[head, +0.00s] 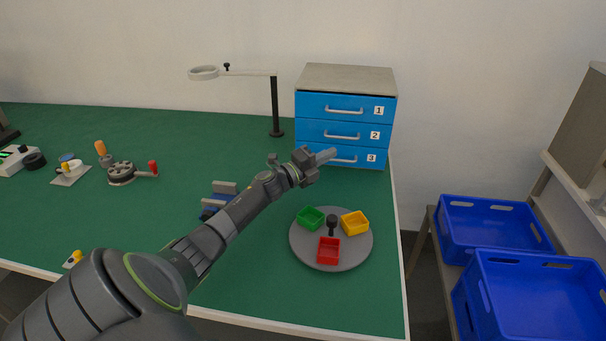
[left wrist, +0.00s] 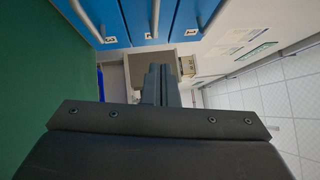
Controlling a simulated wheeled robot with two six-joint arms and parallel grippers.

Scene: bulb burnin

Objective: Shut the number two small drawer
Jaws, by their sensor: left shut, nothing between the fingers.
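The small cabinet has blue drawers numbered 1, 2 and 3 from top to bottom. The number two drawer (head: 312,131) is the middle one, with a pale bar handle. Its front looks about level with its neighbours; I cannot tell a small gap. It also shows at the top of the left wrist view (left wrist: 137,15), turned sideways. My left gripper (head: 329,155) is shut and empty, in front of the number three drawer (head: 372,165) and partly covering it, below the number two handle. I see no clear contact. My right gripper is in neither view.
A grey turntable (head: 330,262) with green, yellow and red bins stands nearer on the green bench. A lamp stand (head: 275,105) is left of the cabinet. Blue crates (head: 530,300) stand right, beyond the bench edge. Several small devices lie at left.

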